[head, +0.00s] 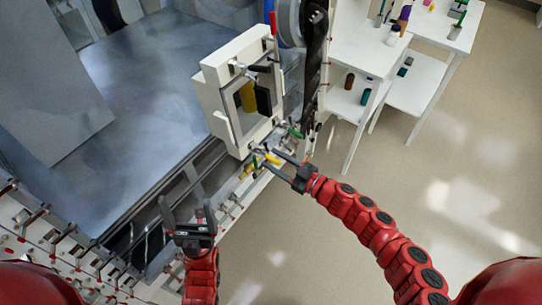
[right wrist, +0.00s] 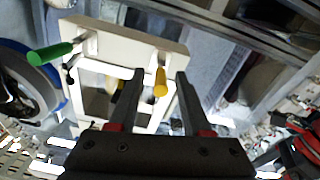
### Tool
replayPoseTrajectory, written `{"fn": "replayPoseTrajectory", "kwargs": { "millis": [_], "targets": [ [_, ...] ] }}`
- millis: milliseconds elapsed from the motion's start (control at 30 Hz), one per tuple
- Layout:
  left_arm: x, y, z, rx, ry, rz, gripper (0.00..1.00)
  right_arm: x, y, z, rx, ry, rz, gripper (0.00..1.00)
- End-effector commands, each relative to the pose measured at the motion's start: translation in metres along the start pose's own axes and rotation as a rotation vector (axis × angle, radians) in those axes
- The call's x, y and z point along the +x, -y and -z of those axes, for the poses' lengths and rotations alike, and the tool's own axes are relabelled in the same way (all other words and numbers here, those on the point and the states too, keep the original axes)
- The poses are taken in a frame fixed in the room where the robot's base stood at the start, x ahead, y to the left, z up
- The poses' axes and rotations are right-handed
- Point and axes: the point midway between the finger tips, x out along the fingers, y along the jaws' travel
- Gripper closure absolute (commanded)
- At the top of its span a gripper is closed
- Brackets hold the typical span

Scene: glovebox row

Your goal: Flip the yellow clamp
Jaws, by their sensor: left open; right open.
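In the head view the yellow clamp (head: 271,158) is at the bottom corner of the white box door, at the fingertips of my right gripper (head: 274,161). That gripper is open and holds nothing. My left gripper (head: 187,208) is open and empty, lower left and well apart from the clamp.
A green-handled clamp (right wrist: 50,54) sits near the yellow one on the same white frame (right wrist: 150,42). The white box door (head: 222,72) has a window and black handle. White shelves (head: 362,45) with bottles stand to the upper right. Open floor (head: 450,190) lies to the right.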

Motion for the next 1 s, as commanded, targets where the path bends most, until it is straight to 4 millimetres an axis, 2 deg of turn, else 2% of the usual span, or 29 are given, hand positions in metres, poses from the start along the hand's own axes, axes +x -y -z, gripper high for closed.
{"fn": "replayPoseTrajectory", "kwargs": {
  "millis": [133, 433, 467, 700, 733, 1000],
  "targets": [
    [0.0033, 0.0001, 0.0006, 0.0, 0.0, 0.0, 0.12, 0.0126, 0.0005, 0.0001, 0.002, 0.0, 0.0, 0.52],
    [0.0032, 0.0001, 0.0006, 0.0, 0.0, 0.0, 0.12, 0.0154, 0.0006, -0.0008, 0.002, 0.0, 0.0, 0.52],
    [0.0032, 0.0001, 0.0006, 0.0, 0.0, 0.0, 0.12, 0.0153, 0.0005, -0.0009, 0.002, 0.001, 0.0, 0.53],
    [0.0032, 0.0001, 0.0006, 0.0, 0.0, 0.0, 0.12, 0.0151, 0.0005, -0.0008, 0.001, 0.0, 0.0, 0.96],
    [0.0032, 0.0001, 0.0006, 0.0, 0.0, 0.0, 0.12, 0.0151, 0.0005, -0.0007, 0.001, 0.0, 0.0, 1.0],
    [0.0032, 0.0001, 0.0006, 0.0, 0.0, 0.0, 0.12, 0.015, 0.0004, -0.0006, 0.001, 0.0, 0.0, 1.0]
  ]
}}
